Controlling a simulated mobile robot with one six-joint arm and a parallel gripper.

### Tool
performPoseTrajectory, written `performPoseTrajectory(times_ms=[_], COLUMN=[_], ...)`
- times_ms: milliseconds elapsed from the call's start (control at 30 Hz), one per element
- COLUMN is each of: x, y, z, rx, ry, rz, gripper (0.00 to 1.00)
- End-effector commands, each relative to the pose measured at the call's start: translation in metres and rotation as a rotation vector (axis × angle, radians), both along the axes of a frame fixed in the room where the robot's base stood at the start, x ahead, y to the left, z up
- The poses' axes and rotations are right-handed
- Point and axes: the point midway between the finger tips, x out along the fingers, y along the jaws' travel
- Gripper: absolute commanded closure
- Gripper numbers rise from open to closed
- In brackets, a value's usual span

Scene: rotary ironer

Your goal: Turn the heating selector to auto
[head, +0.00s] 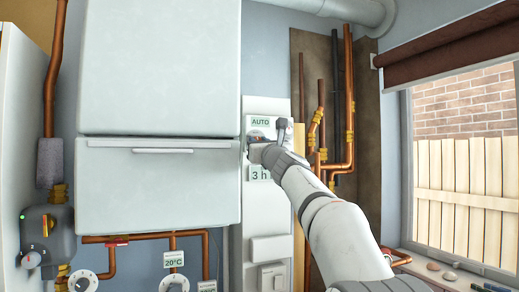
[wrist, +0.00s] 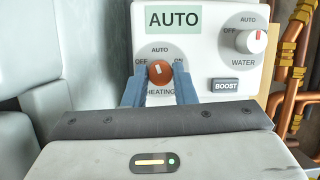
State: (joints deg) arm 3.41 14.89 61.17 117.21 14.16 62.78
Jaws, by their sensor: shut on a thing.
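The heating selector (wrist: 158,70) is a round orange-brown knob with a short white mark. It sits on a grey dial labelled OFF, AUTO, ON and HEATING. The white mark points roughly up, towards AUTO, with a slight lean. My gripper (wrist: 160,76) has its two blue fingers on either side of the knob and is shut on it. In the head view my gripper (head: 262,150) is at the white control panel (head: 284,107), and my arm hides the knob there. A green display (wrist: 173,18) above the dial reads AUTO.
Right of the heating dial are the white water knob (wrist: 251,41) with a red mark and the BOOST button (wrist: 233,85). Copper pipes (head: 350,100) run close to the panel's right. A large white cabinet (head: 160,65) stands close on its left.

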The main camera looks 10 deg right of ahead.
Motion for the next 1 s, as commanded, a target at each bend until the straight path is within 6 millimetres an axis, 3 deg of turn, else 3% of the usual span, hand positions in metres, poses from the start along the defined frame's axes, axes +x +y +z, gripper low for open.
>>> performPoseTrajectory(times_ms=[400,1000], x=[-0.0003,-0.0002], y=[0.0023,0.0021], z=[0.0003,0.0008], rx=[0.253,0.320], ry=[0.051,0.065], rz=[0.001,0.000], gripper=[0.99,0.99])
